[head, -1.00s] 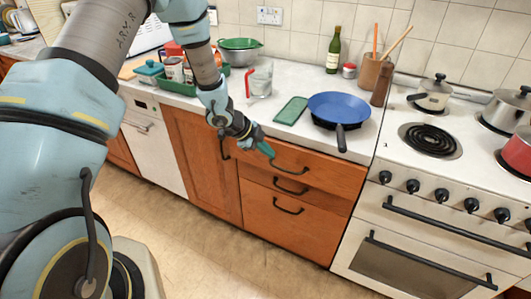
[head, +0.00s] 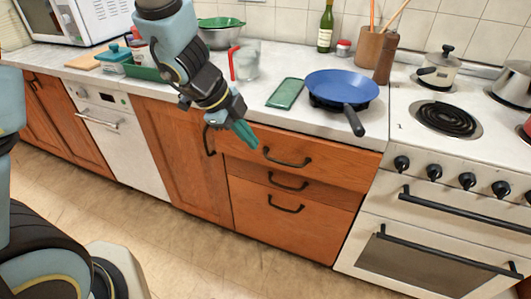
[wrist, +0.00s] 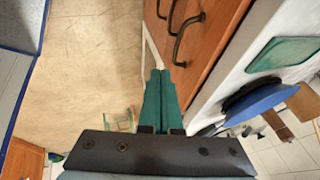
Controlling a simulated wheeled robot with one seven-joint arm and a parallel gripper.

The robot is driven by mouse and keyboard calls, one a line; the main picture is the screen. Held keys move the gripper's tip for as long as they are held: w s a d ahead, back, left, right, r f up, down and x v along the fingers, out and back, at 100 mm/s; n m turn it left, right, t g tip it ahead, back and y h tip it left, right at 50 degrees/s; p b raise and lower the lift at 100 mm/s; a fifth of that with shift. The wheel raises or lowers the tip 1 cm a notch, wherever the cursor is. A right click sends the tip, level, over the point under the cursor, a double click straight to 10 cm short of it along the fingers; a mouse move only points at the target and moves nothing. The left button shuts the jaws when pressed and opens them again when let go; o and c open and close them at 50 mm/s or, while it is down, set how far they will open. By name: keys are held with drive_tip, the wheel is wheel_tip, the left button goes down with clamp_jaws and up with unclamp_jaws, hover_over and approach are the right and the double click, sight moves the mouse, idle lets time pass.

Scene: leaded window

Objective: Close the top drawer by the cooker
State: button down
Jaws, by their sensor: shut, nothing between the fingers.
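The top drawer (head: 325,171) is a wide orange-wood front with a black bow handle (head: 287,159), left of the cooker (head: 440,215). Its front looks slightly proud of the drawers below; how far is hard to tell. My gripper (head: 246,133) is shut and empty, its green fingers in front of the upper left part of the top drawer, left of the handle. In the wrist view the fingers (wrist: 160,78) point toward the wooden fronts and black handles. I cannot tell whether they touch the drawer.
Below are a narrower drawer (head: 325,196) and a deep drawer (head: 260,222). On the counter (head: 310,122) stand a blue pan (head: 340,86), its handle overhanging the front, and a green board (head: 286,93). The floor (head: 190,245) in front is clear.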

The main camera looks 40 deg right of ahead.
sight(279, 148)
drive_tip(key=w+d+b+x, duration=0.1)
drive_tip(key=d+b+x, duration=0.1)
drive_tip(key=x, duration=1)
drive_tip(key=shift+w+b, duration=0.45)
drive_tip(key=shift+b, duration=0.05)
drive_tip(key=shift+d+r, duration=0.1)
drive_tip(key=shift+d, duration=0.05)
drive_tip(key=w+d+p, duration=0.1)
drive_tip(key=d+p, duration=0.1)
drive_tip(key=p, duration=0.1)
drive_tip(key=shift+w+d+r, duration=0.3)
drive_tip(key=shift+w+d, duration=0.05)
drive_tip(key=shift+w, duration=0.05)
drive_tip(key=shift+w+d+f+p, duration=0.3)
drive_tip(key=shift+w+d+p, duration=0.05)
drive_tip(key=shift+d+p, duration=0.25)
